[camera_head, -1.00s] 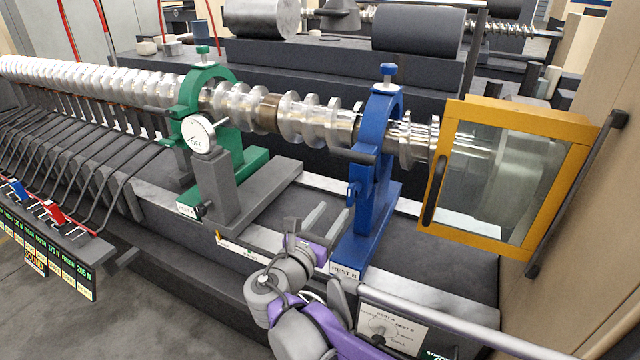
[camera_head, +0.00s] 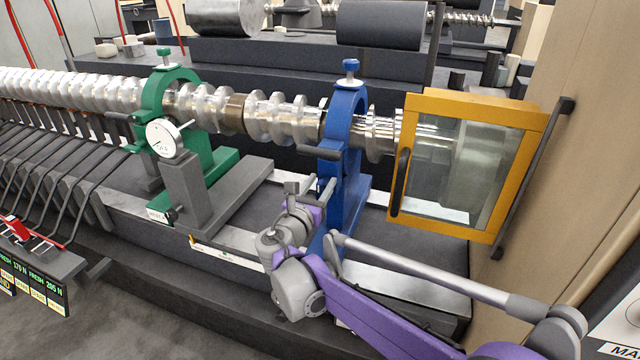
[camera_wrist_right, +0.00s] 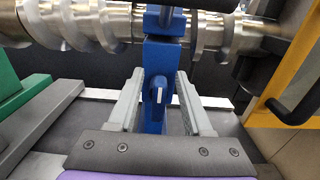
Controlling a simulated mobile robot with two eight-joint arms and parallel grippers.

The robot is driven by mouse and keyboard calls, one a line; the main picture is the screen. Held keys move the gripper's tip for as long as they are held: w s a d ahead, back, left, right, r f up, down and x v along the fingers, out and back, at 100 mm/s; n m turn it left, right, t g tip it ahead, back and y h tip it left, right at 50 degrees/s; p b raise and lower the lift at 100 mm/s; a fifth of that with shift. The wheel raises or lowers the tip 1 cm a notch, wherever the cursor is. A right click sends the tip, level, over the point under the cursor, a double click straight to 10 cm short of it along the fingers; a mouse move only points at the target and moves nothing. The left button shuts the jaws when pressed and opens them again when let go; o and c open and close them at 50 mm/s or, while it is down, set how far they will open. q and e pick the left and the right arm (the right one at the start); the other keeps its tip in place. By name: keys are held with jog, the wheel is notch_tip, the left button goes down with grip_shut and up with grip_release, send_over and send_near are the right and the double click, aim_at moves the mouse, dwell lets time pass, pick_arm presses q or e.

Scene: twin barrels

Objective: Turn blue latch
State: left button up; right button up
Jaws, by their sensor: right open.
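The blue rest (camera_head: 345,150) is an upright ring stand around the silver screw shaft, with a blue knob on top. In the right wrist view, the small blue latch (camera_wrist_right: 158,92), with a pale lower end, hangs on the front of the blue rest (camera_wrist_right: 157,60). My right gripper (camera_head: 306,188) is beside the front of the rest in the head view and partly covers its lower part. In the wrist view, its open fingers (camera_wrist_right: 160,78) lie on either side of the blue post and latch, with gaps visible. I cannot tell whether anything touches. My left gripper is not in view.
A green rest (camera_head: 205,150) with a dial gauge (camera_head: 164,138) stands to the left. A yellow-framed glass guard (camera_head: 400,200) stands close on the right. A dark bar (camera_head: 322,153) sticks out from the blue rest above my gripper. A grey bed lies below.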

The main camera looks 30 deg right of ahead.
jog(key=shift+c, duration=0.3)
grip_shut()
